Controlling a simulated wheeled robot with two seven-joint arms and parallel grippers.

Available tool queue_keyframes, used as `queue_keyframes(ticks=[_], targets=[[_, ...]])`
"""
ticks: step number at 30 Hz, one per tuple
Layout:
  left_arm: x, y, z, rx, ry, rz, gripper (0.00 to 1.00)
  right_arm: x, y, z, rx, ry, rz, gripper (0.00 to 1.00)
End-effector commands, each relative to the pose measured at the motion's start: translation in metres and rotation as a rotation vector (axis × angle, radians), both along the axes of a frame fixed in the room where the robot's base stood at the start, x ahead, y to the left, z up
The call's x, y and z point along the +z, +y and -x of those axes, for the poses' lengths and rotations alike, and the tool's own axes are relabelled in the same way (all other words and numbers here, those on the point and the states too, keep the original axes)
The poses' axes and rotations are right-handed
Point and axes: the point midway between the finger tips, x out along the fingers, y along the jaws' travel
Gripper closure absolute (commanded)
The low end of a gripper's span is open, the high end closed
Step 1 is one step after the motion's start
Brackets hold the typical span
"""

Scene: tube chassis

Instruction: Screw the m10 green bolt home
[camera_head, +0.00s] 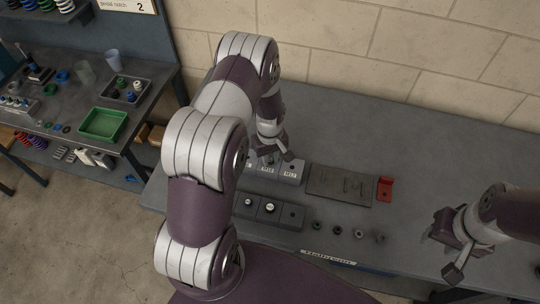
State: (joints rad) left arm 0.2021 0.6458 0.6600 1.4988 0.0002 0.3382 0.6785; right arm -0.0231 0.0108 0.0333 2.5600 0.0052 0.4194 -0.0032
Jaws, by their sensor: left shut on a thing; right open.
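My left gripper (273,154) is low over the back grey block (290,172), which carries white labels too small to read surely. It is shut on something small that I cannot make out. The green M10 bolt cannot be told apart in this view; the gripper and arm hide part of the block. A second grey block (292,215) stands in front, with round pieces in its left and middle places and a dark hole at the right. My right gripper (447,253) is open and empty above the bench at the right.
Several small round pieces (337,230) lie in a row on the bench right of the front block. A brown-grey mat (340,185) and a red holder (384,189) lie behind them. A side table with a green tray (102,124) stands left. The bench's back right is clear.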

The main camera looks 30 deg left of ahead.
Motion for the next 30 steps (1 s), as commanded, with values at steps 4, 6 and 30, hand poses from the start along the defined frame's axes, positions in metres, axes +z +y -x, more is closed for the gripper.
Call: queue_keyframes(ticks=[4, 6, 30], targets=[[0.0011, 0.0005, -0.0018, -0.253, -0.004, -0.001, 1.0, 0.0003, 0.0, -0.0001, 0.0, 0.0, 0.0, 0.57], [0.001, 0.0005, -0.0018, -0.368, -0.004, -0.001, 1.0, 0.0003, 0.0, -0.0001, 0.0, 0.0, 0.0, 0.57], [0.0, 0.0002, -0.001, -0.667, -0.003, 0.0, 0.48, 0.0, 0.0, 0.0, 0.0, 0.0, 0.0, 0.57]])
